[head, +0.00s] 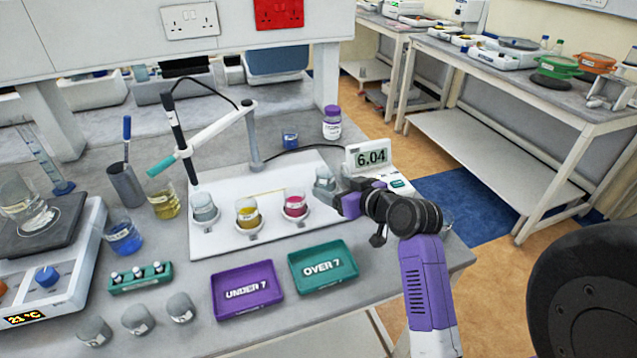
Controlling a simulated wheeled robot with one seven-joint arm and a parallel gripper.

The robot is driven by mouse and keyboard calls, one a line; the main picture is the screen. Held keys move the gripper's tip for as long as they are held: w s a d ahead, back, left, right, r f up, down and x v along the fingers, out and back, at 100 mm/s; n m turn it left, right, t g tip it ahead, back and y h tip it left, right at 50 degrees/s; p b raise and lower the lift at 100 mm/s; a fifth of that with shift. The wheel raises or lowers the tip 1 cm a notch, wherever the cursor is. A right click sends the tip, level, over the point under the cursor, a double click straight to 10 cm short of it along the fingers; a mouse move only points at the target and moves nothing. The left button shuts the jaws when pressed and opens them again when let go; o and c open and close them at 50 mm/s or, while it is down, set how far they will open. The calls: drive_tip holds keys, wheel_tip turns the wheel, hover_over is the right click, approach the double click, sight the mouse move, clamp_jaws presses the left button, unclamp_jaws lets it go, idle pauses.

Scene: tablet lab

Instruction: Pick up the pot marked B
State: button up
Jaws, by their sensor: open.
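Several small pots stand in a row on a white board (235,176) on the bench. From left to right they are a pale grey pot (204,208), a pot with yellow liquid (247,214), a pot with pink-red liquid (295,205) and a pale grey pot (324,179). Their labels are too small to read, so I cannot tell which is marked B. My gripper (341,201) is open at the board's right end, its purple fingers pointing left. It is close beside the rightmost pot; I cannot tell whether they touch. My wrist hides the bench behind it.
A meter reading 6.04 (370,157) stands behind my gripper. A probe arm (215,130) reaches over the board. A purple UNDER 7 tray (247,290) and a green OVER 7 tray (323,267) lie in front, with several grey pots (138,319) front left.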

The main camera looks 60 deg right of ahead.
sight(320, 174)
drive_tip(key=shift+w+d+r, duration=0.15)
drive_tip(key=shift+w+d, duration=0.05)
drive_tip(key=shift+d, duration=0.85)
drive_tip(key=shift+w+d, duration=0.2)
drive_tip(key=x, duration=0.3)
drive_tip(key=p+x, duration=0.1)
drive_tip(key=x, duration=0.3)
drive_tip(key=shift+w+r, duration=0.15)
drive_tip(key=shift+w, duration=0.25)
drive_tip(key=shift+a, duration=0.1)
drive_tip(key=shift+c, duration=0.2)
drive_tip(key=shift+r, duration=0.1)
clamp_jaws()
